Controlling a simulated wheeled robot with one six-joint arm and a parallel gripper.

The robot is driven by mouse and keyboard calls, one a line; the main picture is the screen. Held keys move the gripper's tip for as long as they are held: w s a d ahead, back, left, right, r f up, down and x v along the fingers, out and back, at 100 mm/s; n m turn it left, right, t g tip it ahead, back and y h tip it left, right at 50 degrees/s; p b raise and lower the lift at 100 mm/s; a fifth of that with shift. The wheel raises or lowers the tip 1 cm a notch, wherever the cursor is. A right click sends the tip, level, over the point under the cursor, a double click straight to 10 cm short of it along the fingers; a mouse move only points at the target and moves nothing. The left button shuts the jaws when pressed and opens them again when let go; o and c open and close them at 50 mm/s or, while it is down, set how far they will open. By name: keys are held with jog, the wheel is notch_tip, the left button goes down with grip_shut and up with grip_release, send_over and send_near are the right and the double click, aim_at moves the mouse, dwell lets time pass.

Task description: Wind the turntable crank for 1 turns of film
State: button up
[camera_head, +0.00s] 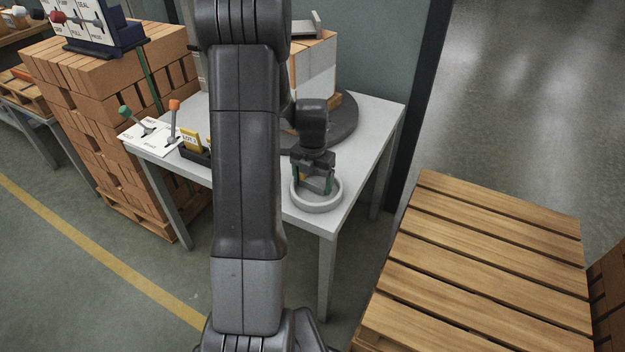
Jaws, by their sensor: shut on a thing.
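The turntable (345,125) is a dark round disc on the grey table, partly hidden behind my arm. A brick stack (314,66) stands on it, with a pale grey-white covering on part of its side. The crank is a light grey ring-shaped wheel (318,206) near the table's front corner. My gripper (314,182) points down over the wheel and is shut on the crank's handle, of which only small greenish parts show between and beside the fingers. The exact grip is too small to make out.
The table (372,118) also bears a white plate (150,133) with green-topped and orange-topped levers, and a yellow lot card (191,141). A brick pallet (105,110) with a sign panel (86,20) stands left. An empty wooden pallet (480,265) stands right. Open floor lies at front left.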

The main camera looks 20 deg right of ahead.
aim_at(313, 182)
jog(key=o, duration=0.9)
jog(key=shift+o, duration=0.2)
notch_tip(313, 182, up, 14)
jog(key=p, duration=0.1)
